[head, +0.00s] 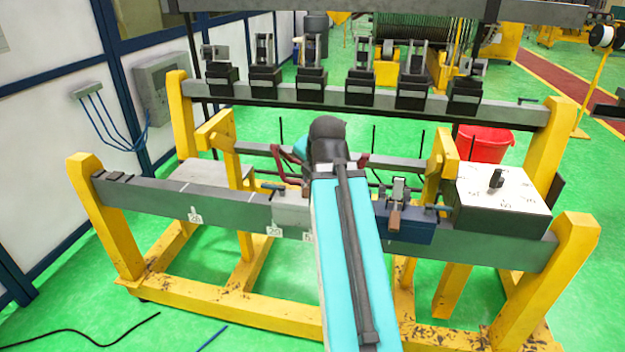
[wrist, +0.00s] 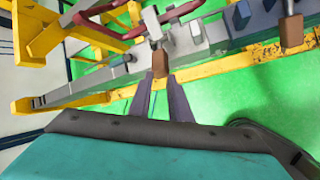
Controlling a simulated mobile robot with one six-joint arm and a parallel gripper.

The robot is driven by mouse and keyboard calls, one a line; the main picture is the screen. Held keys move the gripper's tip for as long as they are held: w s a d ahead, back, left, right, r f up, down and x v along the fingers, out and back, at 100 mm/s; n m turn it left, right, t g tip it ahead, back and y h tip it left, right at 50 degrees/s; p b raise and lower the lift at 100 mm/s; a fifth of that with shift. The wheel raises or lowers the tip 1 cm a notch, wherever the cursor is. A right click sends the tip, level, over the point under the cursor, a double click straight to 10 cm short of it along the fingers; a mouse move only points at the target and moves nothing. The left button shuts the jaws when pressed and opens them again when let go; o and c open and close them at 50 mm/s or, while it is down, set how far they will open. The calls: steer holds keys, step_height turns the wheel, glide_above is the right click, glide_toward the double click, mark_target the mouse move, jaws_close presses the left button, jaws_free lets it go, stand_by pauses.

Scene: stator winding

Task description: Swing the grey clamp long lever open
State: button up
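The grey clamp (wrist: 152,20) sits on a grey block at the top of the wrist view. Its long lever ends in a brown grip (wrist: 159,63) that points toward me. My gripper (wrist: 160,80) has two dark fingers, apart, with the end of the brown grip in line with the gap between their tips. I cannot tell whether either finger touches it. In the head view my teal arm hides my gripper and this clamp.
A second clamp with a brown grip (head: 394,220) stands on a blue block (head: 410,233) to the right; its grip also shows in the wrist view (wrist: 292,31). Dark red bent bars (wrist: 100,28) lie beside the grey clamp. A white-topped box (head: 505,190) stands further right.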

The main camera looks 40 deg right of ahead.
steer(key=shift+w+a+f, duration=0.1)
steer(key=shift+a+f, duration=0.05)
steer(key=shift+f, duration=0.3)
jaws_close()
steer(key=s+a+f+m+g+y, duration=0.1)
steer(key=a+f+m+g, duration=0.15)
steer(key=a+f, duration=0.6)
steer(key=s+a+f+m+g+y, duration=0.1)
steer(key=a+f+m, duration=0.25)
steer(key=f, duration=1.05)
steer(key=s+a+f+m+g+y, duration=0.15)
steer(key=a+f+m, duration=0.3)
steer(key=f, duration=0.75)
steer(key=s+a+f+m+g, duration=0.3)
steer(key=s+a+f+m, duration=0.2)
steer(key=s+f, duration=0.7)
steer(key=s+a+f+m+g, duration=0.3)
steer(key=s+a+f+m, duration=0.2)
steer(key=s+a+f, duration=0.3)
steer(key=s+f, duration=0.4)
steer(key=s, duration=0.2)
steer(key=shift+a+g+h, duration=0.3)
steer(key=shift+g+h, duration=0.05)
steer(key=shift+g, duration=0.05)
steer(key=shift+a, duration=0.1)
